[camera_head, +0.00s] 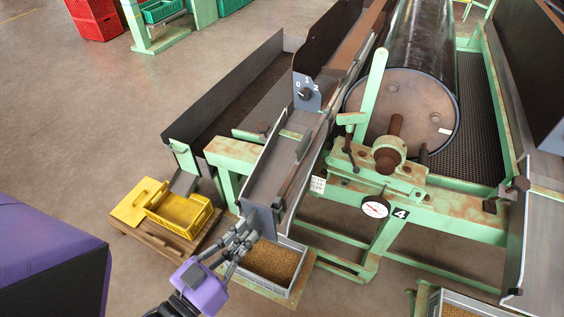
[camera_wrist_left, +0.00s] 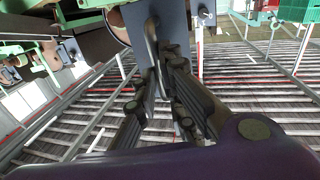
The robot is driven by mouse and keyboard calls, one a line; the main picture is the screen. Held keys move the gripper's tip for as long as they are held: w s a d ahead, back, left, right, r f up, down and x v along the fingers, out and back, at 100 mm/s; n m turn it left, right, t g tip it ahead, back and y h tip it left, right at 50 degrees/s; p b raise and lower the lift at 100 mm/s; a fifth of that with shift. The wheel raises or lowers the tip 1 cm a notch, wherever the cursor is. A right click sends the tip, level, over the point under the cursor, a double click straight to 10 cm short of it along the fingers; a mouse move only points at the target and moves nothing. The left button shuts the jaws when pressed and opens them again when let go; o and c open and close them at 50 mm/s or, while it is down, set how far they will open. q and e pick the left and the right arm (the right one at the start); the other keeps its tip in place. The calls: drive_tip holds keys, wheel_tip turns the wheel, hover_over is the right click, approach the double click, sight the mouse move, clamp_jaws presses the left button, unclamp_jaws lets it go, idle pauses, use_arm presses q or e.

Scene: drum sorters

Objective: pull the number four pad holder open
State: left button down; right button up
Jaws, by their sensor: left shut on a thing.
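The number 4 plate (camera_head: 400,213) is on the green frame of the drum machine, beside a round dial (camera_head: 375,207). My left gripper (camera_head: 249,230) is at the lower end of a sloping grey trough (camera_head: 270,180). Its fingers are shut on a grey handle at the trough's end plate (camera_head: 263,221). In the left wrist view the fingers (camera_wrist_left: 166,62) close around a thin curved grey handle (camera_wrist_left: 151,35) beside a blue-grey plate (camera_wrist_left: 188,28). The fingers partly hide the handle. I cannot tell which part is the pad holder. My right gripper is not in view.
A grey crate of grain (camera_head: 297,272) stands below the trough's end. A yellow crate (camera_head: 203,222) sits on a wooden pallet to the left. The large drum (camera_head: 395,118) and its green frame stand to the right. Bare floor lies at the upper left.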

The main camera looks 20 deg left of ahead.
use_arm(q)
drive_tip(key=shift+s+f, duration=0.1)
drive_tip(key=shift+s, duration=0.55)
drive_tip(key=c, duration=1.9)
unclamp_jaws()
drive_tip(key=shift+o, duration=0.2)
drive_tip(key=v, duration=1.2)
drive_tip(key=shift+w, duration=0.1)
